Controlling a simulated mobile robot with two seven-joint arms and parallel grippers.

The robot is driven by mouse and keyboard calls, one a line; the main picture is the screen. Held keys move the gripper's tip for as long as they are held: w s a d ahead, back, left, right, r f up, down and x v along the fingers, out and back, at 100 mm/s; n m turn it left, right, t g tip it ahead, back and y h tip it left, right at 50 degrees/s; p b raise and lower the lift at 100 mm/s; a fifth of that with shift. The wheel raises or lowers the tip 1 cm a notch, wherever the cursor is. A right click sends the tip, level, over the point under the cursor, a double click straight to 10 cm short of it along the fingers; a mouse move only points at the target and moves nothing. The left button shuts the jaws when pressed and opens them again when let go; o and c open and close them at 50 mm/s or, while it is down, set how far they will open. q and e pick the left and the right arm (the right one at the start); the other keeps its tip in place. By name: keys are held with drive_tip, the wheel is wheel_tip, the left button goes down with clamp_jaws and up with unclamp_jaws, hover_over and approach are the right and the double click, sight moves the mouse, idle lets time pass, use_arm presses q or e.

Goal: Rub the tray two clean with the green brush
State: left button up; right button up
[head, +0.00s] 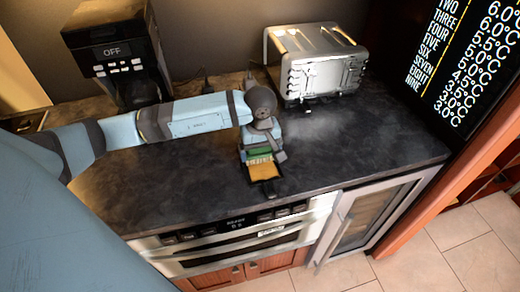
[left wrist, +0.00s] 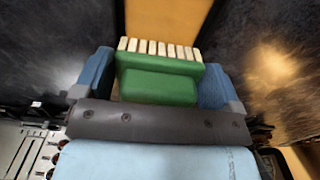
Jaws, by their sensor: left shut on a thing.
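My left gripper (head: 261,150) is shut on the green brush (head: 259,155), low over the counter. In the left wrist view the fingers (left wrist: 157,80) sit on both sides of the brush's green body (left wrist: 158,85), with a row of pale bristles along its far edge. A small dark-rimmed tray with an orange-yellow inside (head: 263,171) lies on the counter under and in front of the brush. Its inside also shows in the left wrist view (left wrist: 168,18), just past the bristles. I cannot tell whether the bristles touch it. My right gripper is not in view.
A silver toaster (head: 320,75) stands at the back right of the dark counter (head: 365,140). A coffee maker (head: 120,55) stands at the back left. An oven (head: 235,235) and a glass-door cooler (head: 370,215) are below the front edge. The counter right of the tray is clear.

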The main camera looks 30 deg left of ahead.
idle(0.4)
use_arm(q)
drive_tip(key=shift+f, duration=0.25)
drive_tip(key=shift+b, duration=0.35)
drive_tip(key=shift+f+b, duration=0.3)
drive_tip(key=shift+f, duration=0.05)
drive_tip(key=shift+r, duration=0.1)
idle(0.4)
drive_tip(key=shift+b, duration=0.35)
